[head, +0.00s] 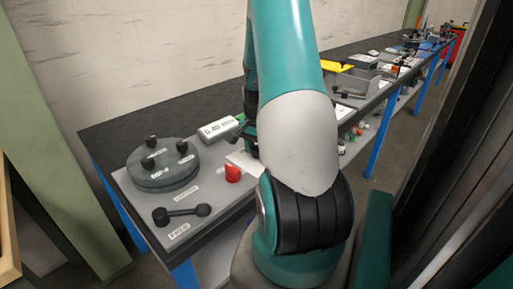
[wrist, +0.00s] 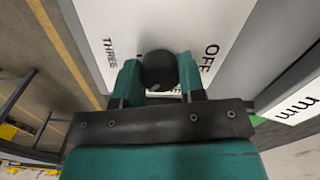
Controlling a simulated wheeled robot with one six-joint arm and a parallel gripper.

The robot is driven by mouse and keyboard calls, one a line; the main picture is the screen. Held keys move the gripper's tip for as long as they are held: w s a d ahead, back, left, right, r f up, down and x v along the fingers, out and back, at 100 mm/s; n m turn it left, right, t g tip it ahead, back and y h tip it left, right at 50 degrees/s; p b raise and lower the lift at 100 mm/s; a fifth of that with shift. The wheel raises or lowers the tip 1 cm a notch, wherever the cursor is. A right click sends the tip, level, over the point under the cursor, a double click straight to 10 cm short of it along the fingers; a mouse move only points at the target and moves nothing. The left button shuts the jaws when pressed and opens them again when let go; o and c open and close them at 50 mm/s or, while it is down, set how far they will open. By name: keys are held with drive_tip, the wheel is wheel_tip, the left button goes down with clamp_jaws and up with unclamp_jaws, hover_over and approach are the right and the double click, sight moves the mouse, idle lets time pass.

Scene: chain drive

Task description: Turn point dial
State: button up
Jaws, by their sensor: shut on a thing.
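In the wrist view, the point dial shows as a round black knob (wrist: 158,66) on a white panel (wrist: 165,22). The panel carries the words "THREE" on the left and "OFF" on the right of the knob. My gripper (wrist: 158,78) has its two teal fingers on either side of the knob and is shut on it. Any pointer mark on the knob is hidden or too small to read. In the head view my arm covers most of the gripper and the dial.
In the head view, a grey disc (head: 160,176) with several black knobs stands on the bench's near end. A black double-ended handle (head: 182,214), a red part (head: 233,173) and a white display box (head: 218,128) are close by. A grey bin (head: 357,84) stands farther right.

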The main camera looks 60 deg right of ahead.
sight(257, 147)
idle(0.4)
drive_tip(key=o, duration=0.9)
drive_tip(key=shift+o, duration=0.2)
wheel_tip(257, 147, up, 18)
drive_tip(key=shift+f, duration=0.25)
